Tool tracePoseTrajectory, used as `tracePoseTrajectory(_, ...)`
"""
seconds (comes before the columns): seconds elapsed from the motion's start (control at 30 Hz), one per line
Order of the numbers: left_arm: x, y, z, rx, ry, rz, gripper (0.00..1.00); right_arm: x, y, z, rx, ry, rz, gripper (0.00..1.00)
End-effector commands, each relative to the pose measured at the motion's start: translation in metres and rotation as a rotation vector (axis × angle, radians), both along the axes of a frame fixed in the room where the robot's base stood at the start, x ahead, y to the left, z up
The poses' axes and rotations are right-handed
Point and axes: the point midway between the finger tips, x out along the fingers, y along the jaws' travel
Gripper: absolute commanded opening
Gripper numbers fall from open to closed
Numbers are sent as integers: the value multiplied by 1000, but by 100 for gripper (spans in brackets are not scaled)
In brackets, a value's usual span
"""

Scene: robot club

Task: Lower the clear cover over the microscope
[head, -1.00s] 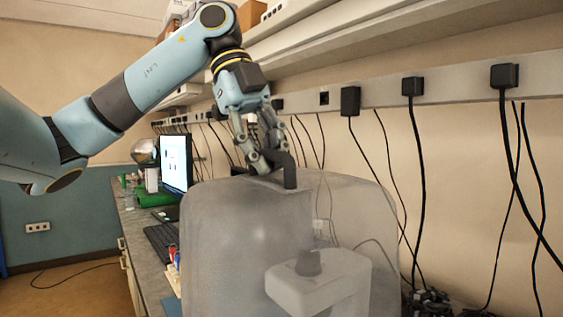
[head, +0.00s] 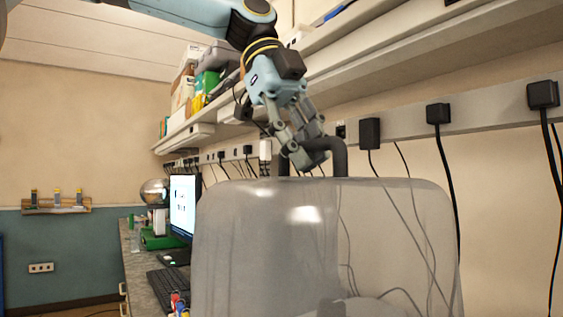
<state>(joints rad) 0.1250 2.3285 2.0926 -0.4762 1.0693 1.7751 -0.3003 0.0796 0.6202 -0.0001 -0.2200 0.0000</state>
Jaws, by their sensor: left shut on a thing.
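The clear cover (head: 250,235) is a large, hazy, see-through box with rounded corners and a dark arched handle (head: 340,158) on top. It stands upright, and its lower edge is out of the picture. My left gripper (head: 308,158) comes down from above and is shut on the handle. A pale rounded shape, likely the top of the microscope (head: 365,307), shows faintly through the cover at the bottom edge. The rest of the microscope is out of view. My right gripper is not in view.
A monitor (head: 183,207), a keyboard (head: 168,287) and a green-based device (head: 158,238) stand on the bench to the left. A wall rail with black plugs (head: 370,133) and hanging cables runs behind the cover. A loaded shelf (head: 375,60) is above, close to my left arm.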

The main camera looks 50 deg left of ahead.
Motion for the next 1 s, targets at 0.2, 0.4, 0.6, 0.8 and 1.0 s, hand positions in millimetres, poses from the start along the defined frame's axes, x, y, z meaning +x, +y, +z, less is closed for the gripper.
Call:
tracePoseTrajectory(0.2,5,-6,6,-1,0,14,0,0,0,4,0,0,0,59)
tracePoseTrajectory(0.4,5,-6,28,-1,0,14,0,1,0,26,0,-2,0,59)
tracePoseTrajectory(0.6,5,-6,55,-1,0,14,0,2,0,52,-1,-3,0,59)
tracePoseTrajectory(0.8,5,-6,80,-1,1,15,0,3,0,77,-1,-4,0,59)
tracePoseTrajectory(1.0,5,-6,105,0,0,14,0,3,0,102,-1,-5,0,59)
